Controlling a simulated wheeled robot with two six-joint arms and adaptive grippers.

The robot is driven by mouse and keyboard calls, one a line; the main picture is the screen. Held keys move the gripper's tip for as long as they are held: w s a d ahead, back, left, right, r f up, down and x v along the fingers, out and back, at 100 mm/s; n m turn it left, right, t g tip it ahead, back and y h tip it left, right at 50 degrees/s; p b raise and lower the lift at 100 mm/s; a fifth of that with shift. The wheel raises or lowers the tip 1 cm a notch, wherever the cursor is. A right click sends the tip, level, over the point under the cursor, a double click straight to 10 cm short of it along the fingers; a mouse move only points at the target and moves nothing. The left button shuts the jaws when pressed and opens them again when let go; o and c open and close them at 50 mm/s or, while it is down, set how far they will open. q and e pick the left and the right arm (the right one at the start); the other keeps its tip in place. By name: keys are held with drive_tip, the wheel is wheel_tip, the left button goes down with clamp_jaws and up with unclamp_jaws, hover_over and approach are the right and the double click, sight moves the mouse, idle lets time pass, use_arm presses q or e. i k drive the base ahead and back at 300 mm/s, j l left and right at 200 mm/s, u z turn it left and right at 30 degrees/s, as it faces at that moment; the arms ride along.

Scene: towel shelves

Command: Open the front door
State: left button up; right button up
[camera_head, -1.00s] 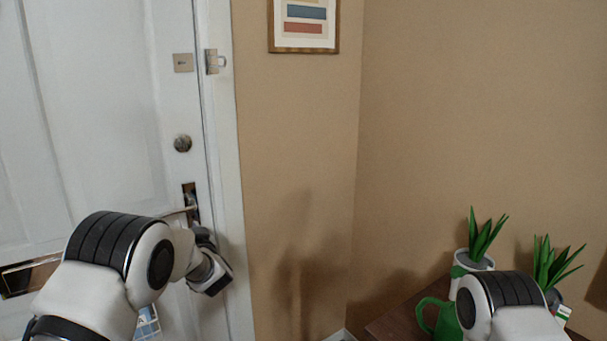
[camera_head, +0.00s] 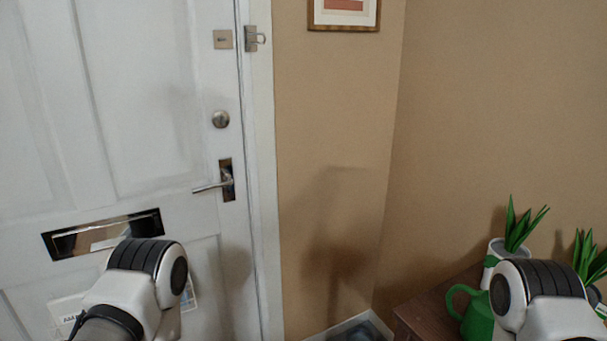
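The white front door (camera_head: 150,110) fills the left of the head view and stands shut against its frame (camera_head: 262,200). Its lever handle (camera_head: 215,184) sits on a dark plate near the right edge and points left, about level. A round knob lock (camera_head: 220,119) is above it, and a small latch plate (camera_head: 223,39) higher up. A letter slot (camera_head: 103,234) is at the lower left. My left arm is below the slot and handle, apart from the handle; its gripper is out of view. My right arm is at the lower right, its gripper also out of view.
A brown wooden table (camera_head: 430,312) at the lower right holds a green watering can (camera_head: 477,318) and potted plants (camera_head: 516,230), close to my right arm. A framed picture (camera_head: 344,12) hangs on the tan wall. A tray-like item (camera_head: 362,328) lies low by the corner.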

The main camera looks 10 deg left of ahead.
sight(111, 110)
drive_tip(key=u, duration=1.25)
drive_tip(key=i, duration=0.1)
